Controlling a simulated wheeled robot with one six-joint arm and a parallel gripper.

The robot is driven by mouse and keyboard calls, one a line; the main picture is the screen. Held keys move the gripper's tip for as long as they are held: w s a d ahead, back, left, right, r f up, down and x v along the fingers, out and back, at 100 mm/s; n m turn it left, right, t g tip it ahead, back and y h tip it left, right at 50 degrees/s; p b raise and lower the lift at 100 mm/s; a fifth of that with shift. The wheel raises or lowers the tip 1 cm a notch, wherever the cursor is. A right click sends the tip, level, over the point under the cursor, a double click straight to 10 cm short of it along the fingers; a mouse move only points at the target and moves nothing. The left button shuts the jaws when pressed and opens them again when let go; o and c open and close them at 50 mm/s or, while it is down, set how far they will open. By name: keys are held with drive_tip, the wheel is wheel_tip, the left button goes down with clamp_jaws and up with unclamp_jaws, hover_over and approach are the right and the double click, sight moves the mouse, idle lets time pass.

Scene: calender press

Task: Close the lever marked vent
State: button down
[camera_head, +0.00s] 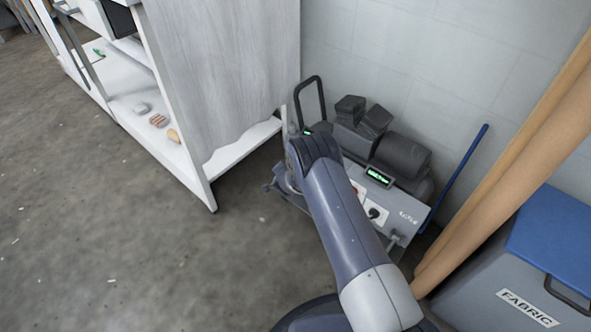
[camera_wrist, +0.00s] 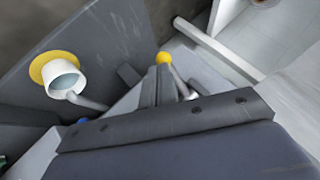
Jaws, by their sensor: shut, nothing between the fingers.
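In the wrist view a lever's round yellow knob (camera_wrist: 163,57) shows just beyond the tips of my gripper (camera_wrist: 166,72). My gripper is shut and empty; I cannot tell whether it touches the knob. To its left a white round fitting with a grey handle (camera_wrist: 66,80) sits on a yellow ring (camera_wrist: 50,68) on a dark panel. No "vent" marking is readable, so I cannot tell which part carries it. In the head view the grey machine (camera_head: 408,214) stands by the wall, and my arm hides my gripper and part of the machine's near side.
A small blue part (camera_wrist: 82,121) lies low at the left in the wrist view. In the head view a white shelf unit (camera_head: 222,70) stands left of the machine. A grey bin marked FABRIC (camera_head: 525,305) and brown poles (camera_head: 508,165) stand right.

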drive_tip(key=shift+w+d+f+b, duration=0.1)
drive_tip(key=shift+w+f+b, duration=0.1)
drive_tip(key=shift+f+b, duration=0.35)
drive_tip(key=shift+w+d+f+b, duration=0.1)
drive_tip(key=shift+w+f+b, duration=0.05)
drive_tip(key=shift+f+b, duration=0.4)
drive_tip(key=shift+r+p, duration=0.55)
drive_tip(key=shift+r, duration=0.25)
